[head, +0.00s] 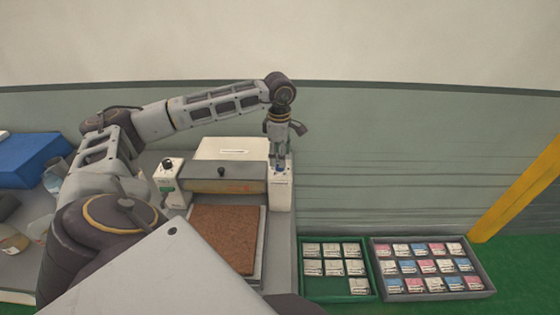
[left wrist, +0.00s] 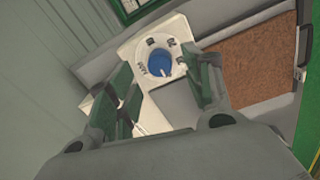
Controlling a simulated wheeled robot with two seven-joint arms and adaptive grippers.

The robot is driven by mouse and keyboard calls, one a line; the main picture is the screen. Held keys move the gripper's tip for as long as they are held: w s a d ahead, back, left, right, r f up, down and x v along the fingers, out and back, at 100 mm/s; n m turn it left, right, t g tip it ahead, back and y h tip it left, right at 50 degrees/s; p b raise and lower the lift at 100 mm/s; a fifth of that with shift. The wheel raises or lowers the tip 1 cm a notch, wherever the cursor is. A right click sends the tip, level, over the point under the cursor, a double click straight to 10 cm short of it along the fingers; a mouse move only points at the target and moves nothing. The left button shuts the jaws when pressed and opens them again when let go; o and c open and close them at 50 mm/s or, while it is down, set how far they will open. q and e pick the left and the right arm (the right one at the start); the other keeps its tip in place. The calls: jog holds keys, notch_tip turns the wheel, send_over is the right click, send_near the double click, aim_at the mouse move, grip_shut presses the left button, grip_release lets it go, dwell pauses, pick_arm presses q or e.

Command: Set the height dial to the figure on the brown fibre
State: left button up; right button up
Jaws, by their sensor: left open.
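The height dial is a blue knob (left wrist: 161,63) with a white pointer on a pale ring with dark markings, too blurred to read. It sits on top of a white housing (head: 281,193) at the right end of the roller machine. My left gripper (head: 280,157) points down just above the dial, partly hiding it. In the left wrist view its open fingers (left wrist: 160,95) stand either side of the near edge of the housing, with the knob beyond them. The brown fibre slab (head: 226,236) lies flat on the machine's bed; I can make out no figure on it. My right gripper is not in view.
A green tray (head: 370,283) and a grey tray (head: 490,284) of labelled packets sit at right. A blue box (head: 28,158) is far left.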

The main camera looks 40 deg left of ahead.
pick_arm(q)
jog(key=shift+f+p, duration=0.3)
jog(key=shift+f, duration=1.6)
jog(key=shift+c, duration=0.3)
jog(key=c, duration=1)
